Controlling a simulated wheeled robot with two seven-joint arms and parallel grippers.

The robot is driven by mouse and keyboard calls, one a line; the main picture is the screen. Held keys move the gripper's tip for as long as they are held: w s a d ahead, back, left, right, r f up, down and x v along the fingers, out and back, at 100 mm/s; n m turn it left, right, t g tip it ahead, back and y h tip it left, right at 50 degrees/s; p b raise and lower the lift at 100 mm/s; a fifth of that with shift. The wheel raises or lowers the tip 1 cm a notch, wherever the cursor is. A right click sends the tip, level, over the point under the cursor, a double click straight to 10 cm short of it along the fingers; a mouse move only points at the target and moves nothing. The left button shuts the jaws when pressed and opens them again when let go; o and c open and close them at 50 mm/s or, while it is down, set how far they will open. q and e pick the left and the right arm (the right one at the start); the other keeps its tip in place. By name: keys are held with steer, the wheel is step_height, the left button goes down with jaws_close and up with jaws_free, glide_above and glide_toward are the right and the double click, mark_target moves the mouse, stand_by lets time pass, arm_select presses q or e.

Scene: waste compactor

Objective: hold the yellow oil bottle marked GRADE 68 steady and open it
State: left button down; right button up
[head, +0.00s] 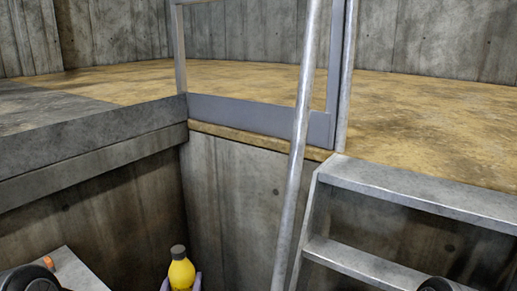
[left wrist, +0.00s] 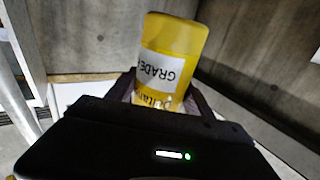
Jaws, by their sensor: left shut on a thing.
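The yellow oil bottle (head: 181,274) stands roughly upright at the bottom edge of the head view, its dark grey cap (head: 178,251) on top. In the left wrist view the bottle (left wrist: 175,37) shows a white label with "GRADE" upside down; the number cannot be read. My left gripper (left wrist: 168,98) is shut on the bottle, one finger on each side. In the head view only the tips of the left gripper (head: 181,285) show beside the bottle. The cap is hidden in the left wrist view. My right gripper is not in view.
A pale ledge (head: 78,272) with a small orange thing (head: 48,262) lies at lower left. A slanted metal pole (head: 296,150) and metal steps (head: 400,190) stand to the right. Concrete walls (head: 235,210) and a raised tan floor (head: 430,110) lie beyond.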

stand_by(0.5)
arm_select(q)
steer(key=s+d+f+m+g+h, duration=0.2)
steer(key=s+d+f+m+h, duration=0.1)
steer(key=d, duration=0.4)
steer(key=s+d+f+m+g+h, duration=0.2)
steer(key=s+d+f+m+h, duration=0.1)
steer(key=s+d+m+h, duration=0.2)
steer(key=s+d+h, duration=0.2)
steer(key=d+h, duration=0.1)
steer(key=shift+s+d+f+h, duration=0.2)
steer(key=shift+s+f+h, duration=0.1)
steer(key=shift+f, duration=0.1)
steer(key=shift+f, duration=0.1)
